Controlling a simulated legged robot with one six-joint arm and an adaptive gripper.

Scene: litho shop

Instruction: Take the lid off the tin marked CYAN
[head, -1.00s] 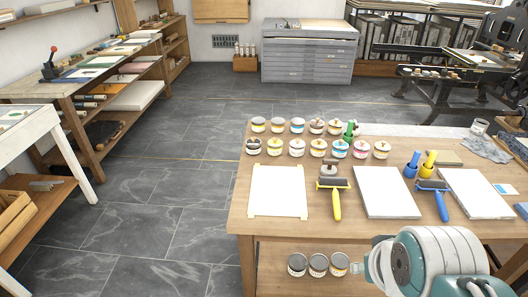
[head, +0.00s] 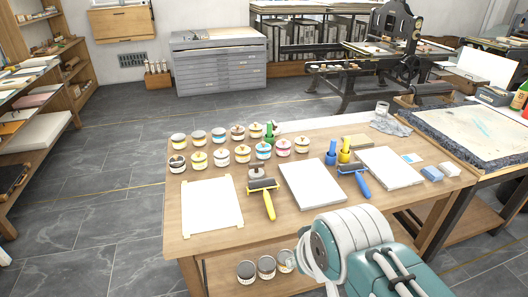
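Several small round tins stand in two rows on the wooden table, with coloured bands around their sides. One tin in the front row (head: 263,151) has a blue band and a lid on top. A tin in the back row (head: 219,135) also looks partly bluish. The lettering is too small to read, so I cannot tell for certain which is marked CYAN. My arm shows as a white and teal link at the bottom right, in front of the table. My gripper's fingers do not show.
On the wooden table (head: 300,222) are a white sheet (head: 211,206), a pale slab (head: 313,186), a yellow-handled roller (head: 268,203) and a blue roller (head: 361,181). Grey tins (head: 267,267) sit on the lower shelf. Floor on the left is clear.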

